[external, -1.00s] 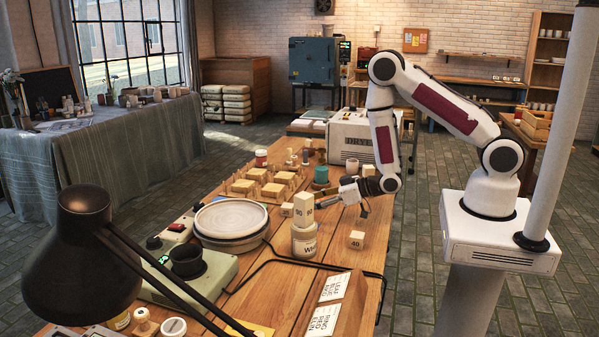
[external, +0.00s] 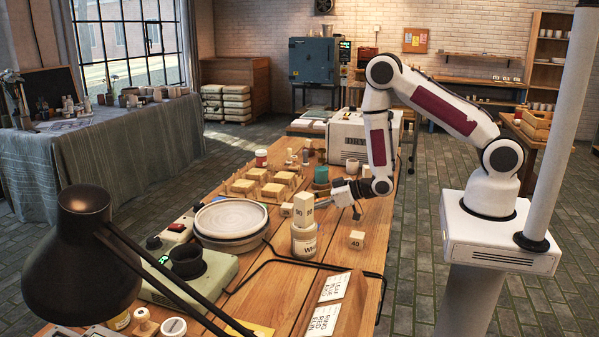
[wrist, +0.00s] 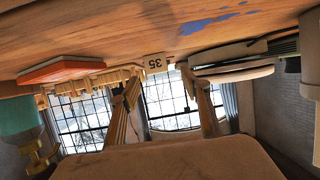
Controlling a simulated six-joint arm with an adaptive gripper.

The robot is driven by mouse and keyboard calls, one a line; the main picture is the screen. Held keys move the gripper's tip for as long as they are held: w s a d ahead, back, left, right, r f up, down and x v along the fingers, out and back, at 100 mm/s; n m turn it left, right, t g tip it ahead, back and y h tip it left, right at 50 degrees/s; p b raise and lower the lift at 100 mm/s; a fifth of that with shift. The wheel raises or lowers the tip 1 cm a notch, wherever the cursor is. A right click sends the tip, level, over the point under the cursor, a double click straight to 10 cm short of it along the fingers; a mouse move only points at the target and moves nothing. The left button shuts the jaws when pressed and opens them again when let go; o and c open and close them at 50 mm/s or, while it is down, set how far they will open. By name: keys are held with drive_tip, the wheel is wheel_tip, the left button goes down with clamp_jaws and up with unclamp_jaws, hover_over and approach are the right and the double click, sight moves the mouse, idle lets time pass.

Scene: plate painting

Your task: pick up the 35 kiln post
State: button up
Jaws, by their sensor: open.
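The 35 kiln post is a small pale wooden block (wrist: 155,63) with its number upside down in the wrist view, ahead between my fingertips. In the external view a small block (external: 286,210) stands left of the tall post and looks like the same post; its number is hard to read there. My gripper (wrist: 163,88) is open and empty, with one finger on either side of the post's direction. In the external view my gripper (external: 338,198) is low over the table, to the right of the post and apart from it.
A 40 post (external: 356,240) stands at the right. A teal jar (external: 321,175) is behind my gripper. A round banding wheel (external: 231,220) lies left.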

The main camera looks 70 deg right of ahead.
sight(289, 205)
drive_tip(key=shift+w, duration=0.1)
drive_tip(key=shift+d+r+x, duration=0.1)
drive_tip(key=shift+d+x, duration=0.05)
drive_tip(key=shift+x, duration=0.7)
drive_tip(key=shift+d+r+x, duration=0.1)
drive_tip(key=shift+x, duration=1.65)
drive_tip(key=c, duration=1.2)
